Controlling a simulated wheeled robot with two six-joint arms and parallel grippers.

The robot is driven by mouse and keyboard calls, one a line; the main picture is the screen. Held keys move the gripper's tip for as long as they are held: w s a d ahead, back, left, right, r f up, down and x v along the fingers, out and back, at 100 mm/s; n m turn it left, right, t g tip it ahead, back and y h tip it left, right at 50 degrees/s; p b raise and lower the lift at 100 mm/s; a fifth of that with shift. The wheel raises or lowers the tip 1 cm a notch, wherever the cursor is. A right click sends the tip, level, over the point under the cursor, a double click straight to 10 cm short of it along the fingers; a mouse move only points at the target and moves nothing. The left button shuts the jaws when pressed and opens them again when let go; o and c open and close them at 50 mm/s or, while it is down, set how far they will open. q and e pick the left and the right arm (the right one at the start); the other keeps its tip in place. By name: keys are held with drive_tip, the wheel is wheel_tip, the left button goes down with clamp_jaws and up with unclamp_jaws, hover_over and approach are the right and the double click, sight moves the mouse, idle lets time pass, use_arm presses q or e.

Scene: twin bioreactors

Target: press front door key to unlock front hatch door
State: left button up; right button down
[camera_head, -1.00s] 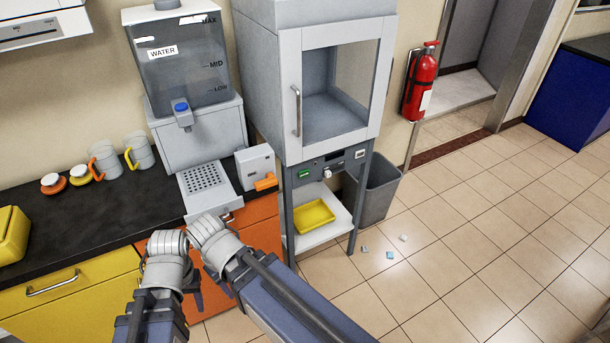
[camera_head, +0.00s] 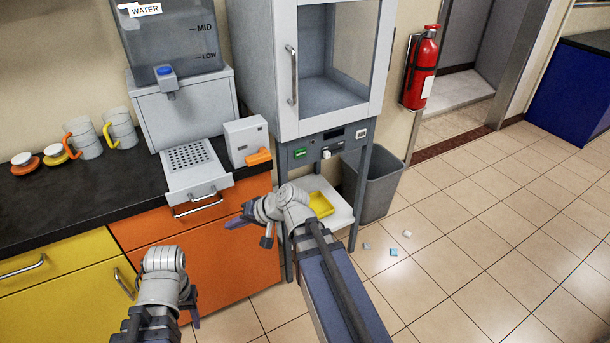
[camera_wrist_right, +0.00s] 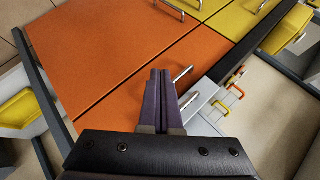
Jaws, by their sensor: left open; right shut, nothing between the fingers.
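The tall grey cabinet's front hatch door (camera_head: 338,60) has a glass pane and a vertical handle (camera_head: 292,75), and it is closed. Below it is a control panel (camera_head: 328,144) with a green key (camera_head: 299,153), a white knob (camera_head: 326,154), a dark display and a pale key (camera_head: 361,133). I cannot read which is the front door key. My right gripper (camera_head: 238,222) is in front of the orange drawers, below and left of the panel, touching no key. Its fingers are together and empty in the right wrist view (camera_wrist_right: 159,75). My left gripper (camera_head: 191,302) is low at the left, open, its fingers partly hidden.
A water dispenser (camera_head: 185,105), a drip tray (camera_head: 194,172) and a grey box with an orange lever (camera_head: 246,140) stand on the black counter. A yellow tray (camera_head: 321,204) lies on the shelf under the cabinet. A grey bin (camera_head: 379,185) stands to the right, with small scraps on the floor.

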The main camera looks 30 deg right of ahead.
sight(301, 154)
use_arm(q)
wheel_tip(301, 154, down, 14)
drive_tip(key=b, duration=1.2)
drive_tip(key=shift+f+b, duration=0.25)
drive_tip(key=shift+b, duration=0.05)
use_arm(e)
drive_tip(key=w+d+m+t+h, duration=0.1)
drive_tip(key=d+m+t+h, duration=0.2)
drive_tip(key=d, duration=1.2)
drive_tip(key=w+d+m+t+h, duration=0.2)
drive_tip(key=d+m+t, duration=0.6)
drive_tip(key=d, duration=0.8)
drive_tip(key=m+h, duration=0.2)
drive_tip(key=shift+d+f+m, duration=0.15)
drive_tip(key=shift+f+m, duration=0.05)
drive_tip(key=shift+m, duration=0.2)
drive_tip(key=shift+w, duration=0.1)
drive_tip(key=w, duration=1.4)
